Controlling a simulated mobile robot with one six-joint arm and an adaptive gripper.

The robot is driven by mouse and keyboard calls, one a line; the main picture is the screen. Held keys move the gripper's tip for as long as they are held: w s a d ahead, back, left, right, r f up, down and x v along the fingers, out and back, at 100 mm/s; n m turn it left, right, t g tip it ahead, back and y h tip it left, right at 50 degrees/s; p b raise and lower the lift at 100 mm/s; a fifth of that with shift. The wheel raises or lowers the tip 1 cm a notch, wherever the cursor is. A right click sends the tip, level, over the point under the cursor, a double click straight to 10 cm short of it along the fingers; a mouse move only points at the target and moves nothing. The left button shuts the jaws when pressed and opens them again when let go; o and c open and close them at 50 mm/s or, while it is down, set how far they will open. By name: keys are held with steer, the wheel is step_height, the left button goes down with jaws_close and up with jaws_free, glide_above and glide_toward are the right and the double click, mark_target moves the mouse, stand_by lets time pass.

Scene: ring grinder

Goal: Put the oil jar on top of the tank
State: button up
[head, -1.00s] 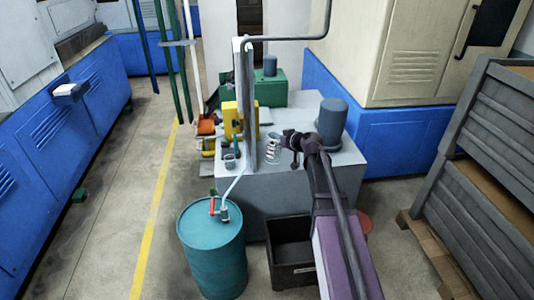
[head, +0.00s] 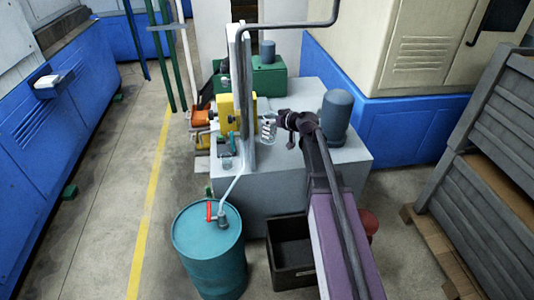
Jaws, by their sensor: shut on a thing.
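The oil jar (head: 268,130) is a small clear glass jar with pale markings. My gripper (head: 281,127) is shut on it from the right, and the jar looks upright. The grey tank (head: 270,190) stands in the middle of the head view, with a blue-grey motor (head: 337,115) on its right part. The jar shows over the tank's top, between the upright plate (head: 245,100) and the motor. I cannot tell whether its base touches the top. My gripper hides part of the jar's right side.
Another small glass vessel (head: 228,161) sits left of the upright plate, near a yellow block (head: 228,112). A teal drum (head: 208,255) and a dark bin (head: 290,262) stand before the tank. Grey crates (head: 490,180) stand at right.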

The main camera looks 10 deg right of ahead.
steer(key=shift+w, duration=0.1)
stand_by(0.3)
step_height(320, 180, down, 21)
steer(key=s+a+t+h+b, duration=0.1)
steer(key=s+h+b, duration=0.1)
steer(key=b, duration=1.8)
steer(key=shift+s+m+b, duration=0.25)
steer(key=shift+m+b, duration=0.15)
steer(key=shift+w+r, duration=0.1)
steer(key=w+f+b, duration=0.1)
steer(key=w, duration=1.4)
steer(key=shift+w+d+f, duration=0.25)
steer(key=shift+w+d, duration=0.15)
steer(key=shift+d, duration=0.05)
steer(key=shift+f+b, duration=0.1)
steer(key=shift+b, duration=0.25)
steer(key=shift+f+b, duration=1.65)
steer(key=shift+f, duration=0.05)
